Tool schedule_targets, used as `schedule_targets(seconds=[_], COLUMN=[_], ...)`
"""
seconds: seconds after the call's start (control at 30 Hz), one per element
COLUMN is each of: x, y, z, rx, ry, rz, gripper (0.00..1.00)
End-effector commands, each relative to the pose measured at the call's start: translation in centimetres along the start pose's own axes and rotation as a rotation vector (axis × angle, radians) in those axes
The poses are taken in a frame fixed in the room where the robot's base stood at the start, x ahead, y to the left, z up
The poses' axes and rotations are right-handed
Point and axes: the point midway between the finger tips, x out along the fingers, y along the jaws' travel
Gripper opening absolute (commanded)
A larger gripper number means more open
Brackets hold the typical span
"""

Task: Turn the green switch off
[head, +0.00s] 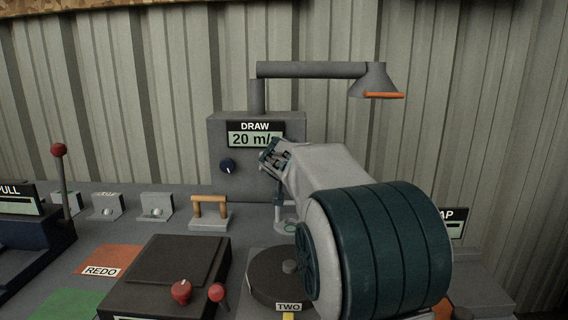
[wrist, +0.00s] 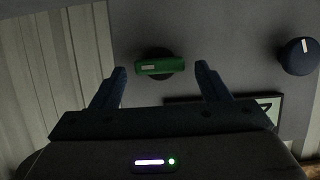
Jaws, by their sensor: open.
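The green switch (wrist: 160,68) shows in the wrist view as a green bar lying level across a dark round base, with a pale mark at its left end. It is on the grey panel face and lies between and beyond my two fingertips. My gripper (wrist: 161,70) is open, one finger on each side of the switch; I cannot tell whether either touches it. In the head view my gripper (head: 270,156) is at the front of the grey box (head: 222,133) below the DRAW display, and the green switch is hidden behind it.
A blue knob (head: 228,166) is just left of my gripper, and at the right in the wrist view (wrist: 299,56). A lamp (head: 375,82) hangs from a pipe above. An orange-barred handle (head: 209,211), a red-knobbed lever (head: 60,170) and a dark box (head: 165,270) stand on the bench.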

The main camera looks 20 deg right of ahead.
Motion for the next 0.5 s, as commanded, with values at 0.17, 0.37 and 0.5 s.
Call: schedule_targets(seconds=[0.17,0.37,0.5], x=[0.31,0.28,0.27], y=[0.01,0.00,0.00], z=[0.04,0.03,0.03], rx=[0.000,0.000,0.000], ry=[-0.001,0.000,0.000], rz=[0.000,0.000,0.000], gripper=[0.69,0.58,0.24])
